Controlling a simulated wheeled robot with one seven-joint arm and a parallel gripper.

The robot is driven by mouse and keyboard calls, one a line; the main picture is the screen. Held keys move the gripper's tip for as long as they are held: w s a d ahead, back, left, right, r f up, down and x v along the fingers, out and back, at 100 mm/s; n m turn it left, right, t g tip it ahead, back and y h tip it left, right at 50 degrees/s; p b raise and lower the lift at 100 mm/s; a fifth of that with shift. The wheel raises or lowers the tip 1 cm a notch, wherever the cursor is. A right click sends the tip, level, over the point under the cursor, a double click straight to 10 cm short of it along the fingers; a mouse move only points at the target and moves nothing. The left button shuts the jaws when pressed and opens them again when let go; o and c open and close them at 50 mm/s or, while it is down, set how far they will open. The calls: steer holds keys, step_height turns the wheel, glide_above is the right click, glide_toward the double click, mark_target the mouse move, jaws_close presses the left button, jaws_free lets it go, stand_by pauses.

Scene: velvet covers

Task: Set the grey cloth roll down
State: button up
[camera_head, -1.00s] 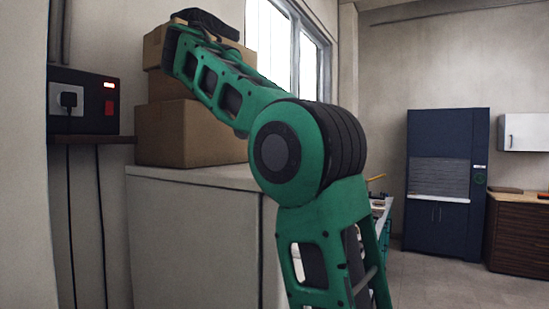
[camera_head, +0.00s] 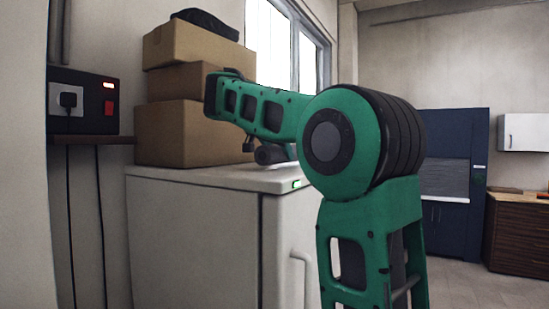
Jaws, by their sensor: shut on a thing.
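A dark grey roll (camera_head: 270,154) shows just under my green forearm, low over the top of the white cabinet (camera_head: 215,176). Its rounded left end faces me and its right part is hidden behind my arm. A small dark part of my gripper (camera_head: 248,146) shows at the roll's left end. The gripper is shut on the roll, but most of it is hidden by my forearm. I cannot tell whether the roll touches the cabinet top.
Stacked cardboard boxes (camera_head: 180,136) stand on the cabinet's back left, with a black bundle (camera_head: 206,21) on top. A black socket box (camera_head: 85,102) is on the left wall. The cabinet top's front left is bare. A window is behind my arm.

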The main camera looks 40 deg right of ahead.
steer(key=shift+f, duration=0.55)
steer(key=o, duration=1.3)
steer(key=shift+f, duration=0.1)
